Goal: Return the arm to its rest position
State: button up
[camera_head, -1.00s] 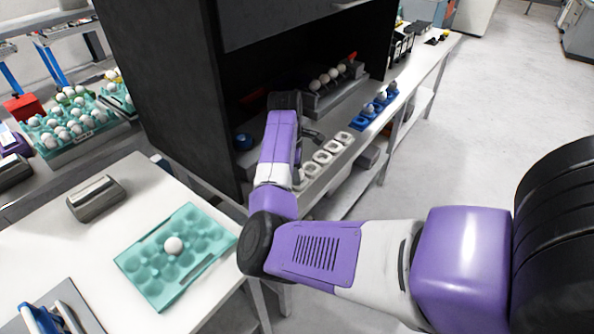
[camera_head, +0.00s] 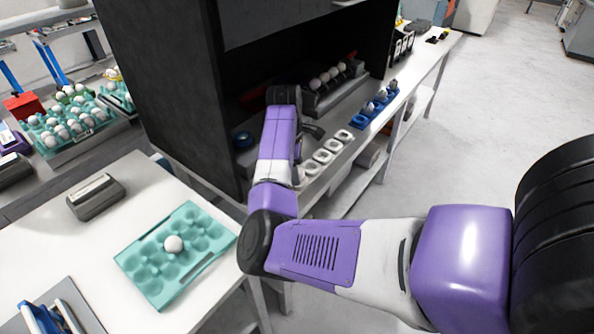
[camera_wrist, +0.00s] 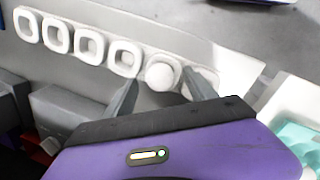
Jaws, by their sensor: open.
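My arm reaches from the right over to the bench at the dark cabinet, with its wrist bent down at the cabinet's opening. My gripper (camera_wrist: 165,88) is open in the wrist view. Its two grey fingers stand on either side of a white egg (camera_wrist: 162,74), which sits in the end cup of a row of white square cups (camera_wrist: 88,45). Whether the fingers touch the egg is unclear. In the head view the row of cups (camera_head: 322,157) shows beside my wrist, and the fingertips are mostly hidden by my own arm.
A dark cabinet (camera_head: 150,80) stands close around my wrist. A rack of eggs (camera_head: 335,90) and a blue holder (camera_head: 375,112) lie beyond. A teal tray (camera_head: 155,285) with one egg (camera_head: 173,244) is on the white table (camera_head: 75,250) at left. Open floor lies right.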

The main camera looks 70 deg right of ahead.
jog(key=r, duration=0.4)
jog(key=a+r, duration=0.1)
jog(key=r, duration=0.1)
jog(key=shift+w+r, duration=0.1)
jog(key=shift+w, duration=0.05)
